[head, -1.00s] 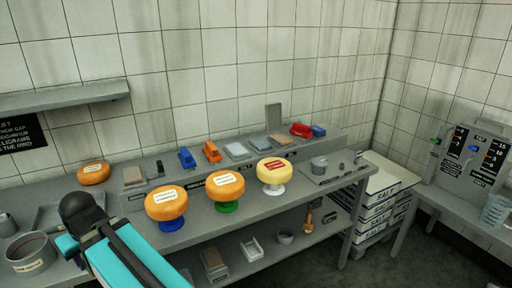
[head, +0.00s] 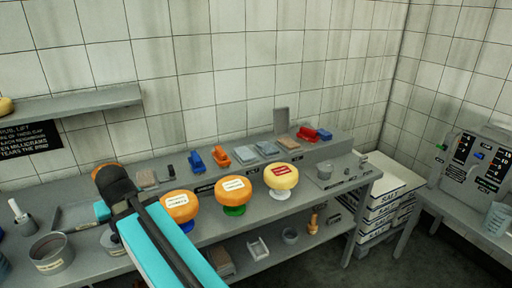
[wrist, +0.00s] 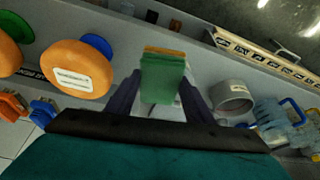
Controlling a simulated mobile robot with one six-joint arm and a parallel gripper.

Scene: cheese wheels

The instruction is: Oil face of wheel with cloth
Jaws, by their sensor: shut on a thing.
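In the wrist view my gripper (wrist: 160,98) is shut on a green pad with an orange-brown far edge (wrist: 162,78), possibly the cloth. An orange cheese wheel on a blue stand (wrist: 78,68) is to its left, apart from the pad, with a white label on its face. In the head view the same wheel (head: 180,205) stands beside my teal arm, its stand partly hidden. To its right are an orange wheel on a green stand (head: 233,190) and a yellow wheel with a red label on a white stand (head: 281,176). The gripper's fingers cannot be made out in the head view.
A grey pot (head: 50,252) stands on the bench at left; another round container (wrist: 234,97) is right of my gripper. Blue (head: 195,161) and orange (head: 219,156) tools lie along the raised back ledge. The lower shelf holds small items. Stacked salt boxes (head: 384,205) stand right of the bench.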

